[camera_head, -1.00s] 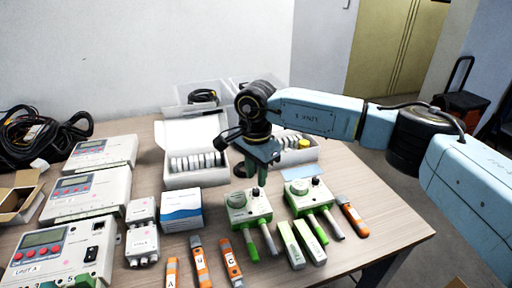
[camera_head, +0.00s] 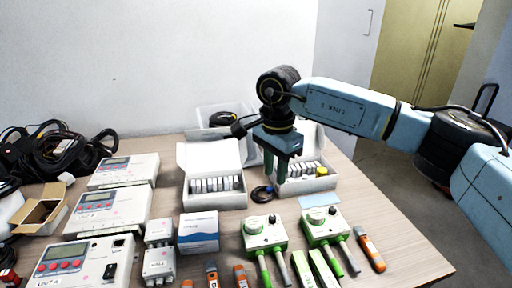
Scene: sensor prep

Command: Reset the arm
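My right arm (camera_head: 335,105) comes in from the right and is blue with black joints. My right gripper (camera_head: 275,170) points down above the back of the table, in front of the white boxes. Its two green fingers are apart with nothing seen between them. Part of the open box behind it is hidden. My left arm and gripper are out of view.
On the wooden table (camera_head: 385,215) stand a white box with vials (camera_head: 215,175), a second vial box (camera_head: 307,180), green-topped sensors (camera_head: 265,232), a blue-white carton (camera_head: 198,232) and white control units (camera_head: 108,210). Black cables (camera_head: 50,150) lie at the left. The table's right end is clear.

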